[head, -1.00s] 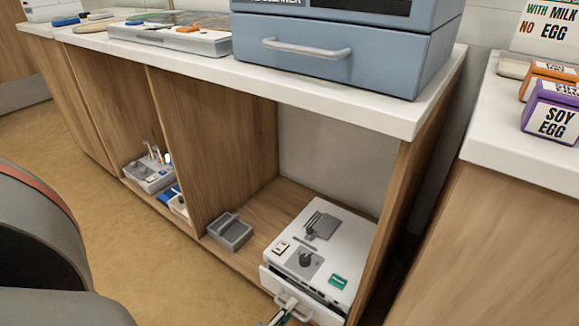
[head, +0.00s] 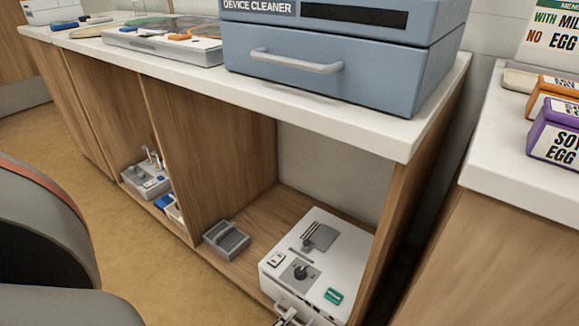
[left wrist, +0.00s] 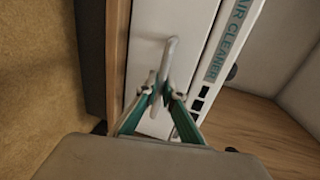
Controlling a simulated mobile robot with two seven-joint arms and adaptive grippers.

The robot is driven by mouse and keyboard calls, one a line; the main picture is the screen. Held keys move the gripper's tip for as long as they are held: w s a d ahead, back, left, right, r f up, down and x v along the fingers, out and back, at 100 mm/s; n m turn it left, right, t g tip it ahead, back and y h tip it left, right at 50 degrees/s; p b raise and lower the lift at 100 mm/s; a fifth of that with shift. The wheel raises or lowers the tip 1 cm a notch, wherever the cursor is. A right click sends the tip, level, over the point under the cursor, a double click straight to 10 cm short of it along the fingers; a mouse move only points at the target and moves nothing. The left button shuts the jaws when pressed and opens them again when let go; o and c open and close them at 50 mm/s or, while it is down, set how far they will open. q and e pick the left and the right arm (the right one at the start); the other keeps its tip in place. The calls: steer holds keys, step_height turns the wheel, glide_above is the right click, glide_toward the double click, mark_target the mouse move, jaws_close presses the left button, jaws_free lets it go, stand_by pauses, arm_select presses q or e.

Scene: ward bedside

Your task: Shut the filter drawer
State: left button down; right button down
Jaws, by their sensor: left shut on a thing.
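The white air cleaner (head: 326,245) stands on the low shelf under the counter, with a dial and a green label on top. Its filter drawer (head: 269,286) is at the front, cut off by the picture's lower edge; no open gap shows above it in the head view. My left gripper (head: 287,317) is shut on the drawer's pale handle (head: 294,306). In the left wrist view the fingers (left wrist: 161,97) close around the handle (left wrist: 165,65), in front of the white drawer front (left wrist: 150,22). Whether the drawer is fully flush I cannot tell. My right gripper is not in view.
A grey tray (head: 226,239) sits left of the air cleaner on the shelf. A wooden side panel (head: 398,225) stands close on the right. The blue device cleaner (head: 330,65) is on the counter (head: 375,130) above.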

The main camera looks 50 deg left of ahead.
arm_select(q)
steer(key=shift+w+a+r, duration=0.1)
steer(key=shift+w+r, duration=0.05)
steer(key=shift+w, duration=0.15)
steer(key=c, duration=2.2)
jaws_free()
steer(key=shift+s, duration=0.1)
steer(key=v, duration=0.7)
steer(key=shift+s, duration=0.15)
